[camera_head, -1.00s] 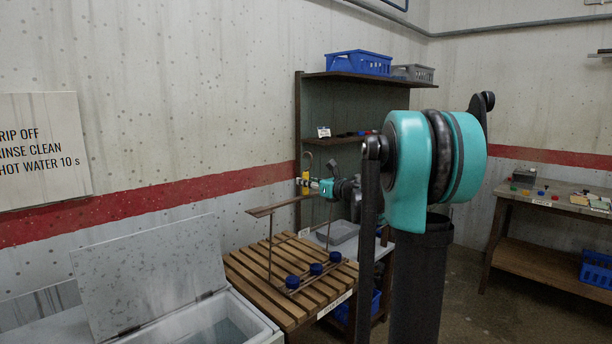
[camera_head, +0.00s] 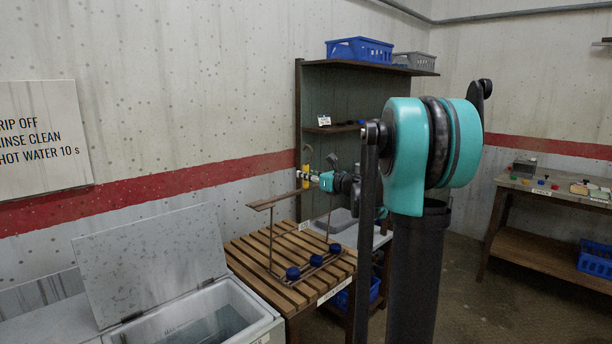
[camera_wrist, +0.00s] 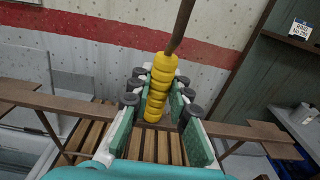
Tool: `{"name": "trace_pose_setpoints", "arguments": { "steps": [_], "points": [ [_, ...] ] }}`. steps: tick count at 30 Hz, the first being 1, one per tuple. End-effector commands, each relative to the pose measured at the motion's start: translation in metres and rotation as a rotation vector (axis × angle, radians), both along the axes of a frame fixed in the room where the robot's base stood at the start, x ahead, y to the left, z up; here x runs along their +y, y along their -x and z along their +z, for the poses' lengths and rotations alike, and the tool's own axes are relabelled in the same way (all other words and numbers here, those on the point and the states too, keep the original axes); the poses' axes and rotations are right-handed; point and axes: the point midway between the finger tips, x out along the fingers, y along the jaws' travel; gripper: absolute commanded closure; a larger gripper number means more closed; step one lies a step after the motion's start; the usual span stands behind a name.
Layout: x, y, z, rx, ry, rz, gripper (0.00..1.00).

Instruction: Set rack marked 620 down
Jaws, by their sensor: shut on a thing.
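The rack (camera_head: 262,206) has a brown flat top bar, thin upright legs and a low rail with blue round pieces (camera_head: 316,260). It stands upright over the slatted wooden table (camera_head: 252,268); I cannot tell whether its foot touches the slats. No number is readable on it. My gripper (camera_head: 312,177) is at the right end of the top bar in the head view. In the wrist view my gripper (camera_wrist: 160,98) is shut around the yellow ribbed handle (camera_wrist: 160,82), with the brown bar (camera_wrist: 62,103) of the rack crossing just beyond the fingers.
An open chest with a raised lid (camera_head: 150,262) stands left of the slatted table. A dark shelf unit (camera_head: 298,120) stands behind, with a blue basket (camera_head: 359,50) on top. A bench (camera_head: 535,195) with small items is at the right. Wall is close behind the rack.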

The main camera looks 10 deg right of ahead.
Motion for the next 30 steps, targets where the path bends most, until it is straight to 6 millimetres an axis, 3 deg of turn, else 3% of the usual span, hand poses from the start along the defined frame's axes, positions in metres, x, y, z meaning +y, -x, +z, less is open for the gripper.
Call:
{"name": "trace_pose_setpoints", "arguments": {
  "steps": [14,15,20,26,30],
  "points": [
    [0.0000,-0.0002,-0.0059,0.000,-0.001,0.000,1.00],
    [0.0000,-0.0001,-0.0057,0.000,-0.001,0.000,0.78],
    [-0.0001,-0.0001,-0.0058,0.000,0.000,0.000,0.58],
    [0.0000,0.0000,-0.0058,0.000,0.000,0.000,0.58],
    [0.0000,-0.0002,-0.0063,0.000,0.000,0.000,0.42]
  ]
}}
